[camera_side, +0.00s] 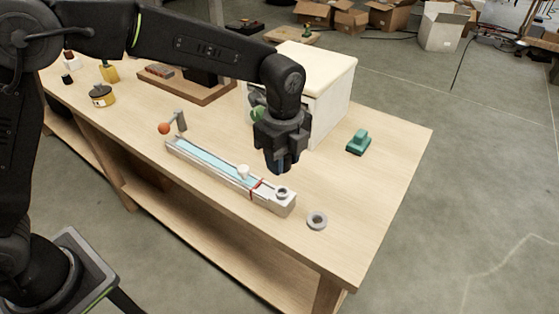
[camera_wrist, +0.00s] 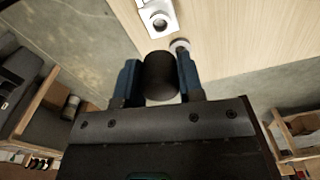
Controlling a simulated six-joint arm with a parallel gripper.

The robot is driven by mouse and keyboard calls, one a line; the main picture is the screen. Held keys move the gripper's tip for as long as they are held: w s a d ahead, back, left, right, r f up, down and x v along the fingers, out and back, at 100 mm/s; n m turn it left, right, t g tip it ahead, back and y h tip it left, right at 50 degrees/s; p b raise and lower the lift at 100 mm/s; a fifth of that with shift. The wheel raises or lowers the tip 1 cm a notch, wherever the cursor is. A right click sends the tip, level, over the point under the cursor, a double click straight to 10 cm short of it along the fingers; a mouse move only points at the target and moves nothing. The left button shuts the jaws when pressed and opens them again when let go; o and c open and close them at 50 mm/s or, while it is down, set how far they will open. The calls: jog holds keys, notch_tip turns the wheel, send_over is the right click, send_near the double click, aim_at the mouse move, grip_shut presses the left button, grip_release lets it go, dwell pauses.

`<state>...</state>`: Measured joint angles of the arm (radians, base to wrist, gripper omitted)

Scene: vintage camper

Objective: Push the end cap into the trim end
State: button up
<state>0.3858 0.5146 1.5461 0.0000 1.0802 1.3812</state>
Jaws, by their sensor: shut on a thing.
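The trim is a long pale channel with a light blue strip (camera_side: 205,158), lying on the workbench. Its near right end is a pale block (camera_side: 284,205) with a round dark opening on top; this end also shows at the top of the wrist view (camera_wrist: 158,17). My gripper (camera_side: 281,168) points down above and slightly behind that end, apart from it. In the wrist view, its two blue fingers (camera_wrist: 159,80) are shut on a dark round piece (camera_wrist: 160,75), which appears to be the end cap. In the side view the held piece is mostly hidden by the fingers.
A grey ring (camera_side: 317,221) lies right of the trim end. A white knob (camera_side: 243,172) and a red band (camera_side: 257,188) are on the trim. A white box (camera_side: 330,100) stands behind my gripper, and a green block (camera_side: 358,142) to the right.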

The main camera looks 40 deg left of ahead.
jog(key=shift+f, duration=0.1)
jog(key=shift+f, duration=2.8)
jog(key=shift+f, duration=0.6)
jog(key=o, duration=1)
notch_tip(320, 180, up, 13)
jog(key=shift+r, duration=0.4)
